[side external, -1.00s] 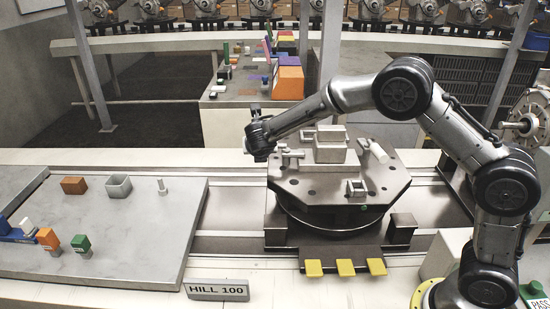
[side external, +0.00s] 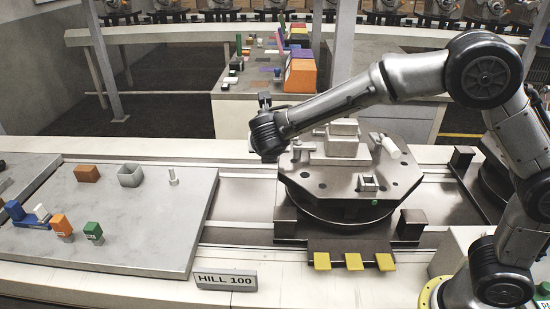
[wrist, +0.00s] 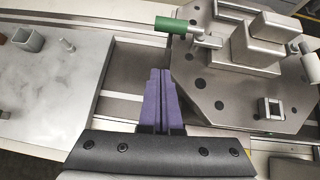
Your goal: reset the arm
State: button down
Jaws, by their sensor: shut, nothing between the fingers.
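My gripper shows in the wrist view as two purple fingers (wrist: 161,74) pressed together, with nothing between them. It is above the rail gap between the pale plate (wrist: 60,75) and the dark octagonal fixture (wrist: 205,95). In the side view my wrist is at the left of the fixture (side external: 310,182), and the fingertips cannot be made out there. My arm reaches in from the right with its elbow raised.
Stacked metal blocks (side external: 342,148) and clamps top the fixture. One clamp has a green handle (wrist: 177,25). The plate carries a brown block (side external: 87,173), a grey square cup (side external: 131,176), a metal peg (side external: 173,177), and orange (side external: 61,224) and green (side external: 93,231) stamps.

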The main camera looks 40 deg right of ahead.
jog(key=s+d+r+m, duration=0.3)
jog(key=s+d+r, duration=0.1)
jog(key=d+r, duration=0.45)
jog(key=s+d+r+m, duration=0.4)
jog(key=s+m, duration=0.1)
jog(key=s, duration=0.4)
jog(key=s+f+m+g+y, duration=0.1)
jog(key=s+f+m+y, duration=0.2)
jog(key=s+m, duration=0.9)
jog(key=s+a+f+m+g+y, duration=0.1)
jog(key=s+a+f+m+y, duration=0.2)
jog(key=s+a+f+m, duration=0.2)
jog(key=s+m, duration=0.2)
jog(key=s, duration=0.1)
jog(key=shift+a+f+m+y, duration=0.2)
jog(key=shift+a+m+y, duration=0.1)
jog(key=shift+a+m, duration=0.1)
